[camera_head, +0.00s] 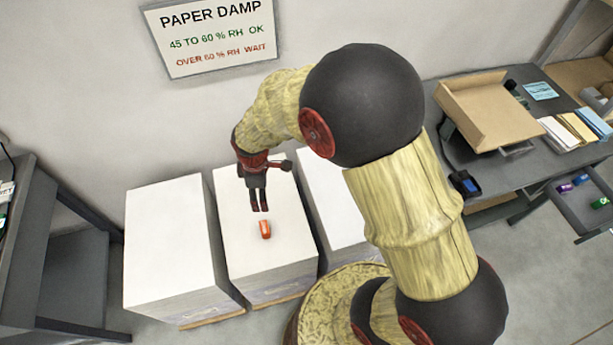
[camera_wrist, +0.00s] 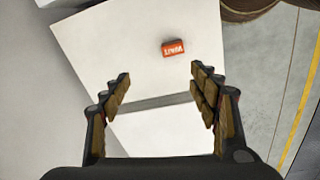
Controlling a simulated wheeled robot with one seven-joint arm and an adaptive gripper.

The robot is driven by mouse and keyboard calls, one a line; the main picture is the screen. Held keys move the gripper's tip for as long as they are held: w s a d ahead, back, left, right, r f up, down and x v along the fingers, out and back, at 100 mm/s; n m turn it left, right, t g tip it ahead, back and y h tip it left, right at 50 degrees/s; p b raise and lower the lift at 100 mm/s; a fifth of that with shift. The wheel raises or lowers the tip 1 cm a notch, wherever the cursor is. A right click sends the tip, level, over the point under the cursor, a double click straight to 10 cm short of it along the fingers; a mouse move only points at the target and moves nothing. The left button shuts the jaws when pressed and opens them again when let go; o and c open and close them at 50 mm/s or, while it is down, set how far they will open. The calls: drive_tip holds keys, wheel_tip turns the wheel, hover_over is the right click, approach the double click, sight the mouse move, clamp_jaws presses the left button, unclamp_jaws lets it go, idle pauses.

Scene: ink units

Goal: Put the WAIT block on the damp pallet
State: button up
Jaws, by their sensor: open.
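The WAIT block (camera_head: 265,229) is a small orange-red block lying on top of the middle white paper stack (camera_head: 262,264). In the wrist view the block (camera_wrist: 173,48) shows the word WAIT in white, upside down. My gripper (camera_head: 260,208) is open and empty above the same stack, just behind the block in the head view. In the wrist view the block lies beyond the open fingertips (camera_wrist: 160,82), apart from them. Which pallet is damp cannot be told from any reading in view.
White stacks stand at left (camera_head: 168,245) and right (camera_head: 333,195), with narrow gaps. A wall sign (camera_head: 212,35) reads PAPER DAMP, 45 to 60 % RH OK, over 60 % RH WAIT. A desk at right bears a cardboard tray (camera_head: 489,110); a drawer (camera_head: 585,205) holds several small colored blocks.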

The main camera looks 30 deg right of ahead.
drive_tip(key=s+d+r+m+t, duration=0.1)
drive_tip(key=s+d+r+m, duration=0.15)
drive_tip(key=r, duration=0.75)
drive_tip(key=s+d+r+m+t, duration=0.2)
drive_tip(key=s+r+m, duration=0.2)
drive_tip(key=r, duration=0.7)
drive_tip(key=s+d+r+m+t, duration=0.1)
drive_tip(key=s+d+r+m, duration=0.2)
drive_tip(key=s, duration=0.9)
wheel_tip(320, 180, up, 5)
drive_tip(key=m, duration=0.3)
drive_tip(key=shift+m+t, duration=0.3)
drive_tip(key=shift+m, duration=0.05)
drive_tip(key=shift+s, duration=0.1)
drive_tip(key=shift+c, duration=0.7)
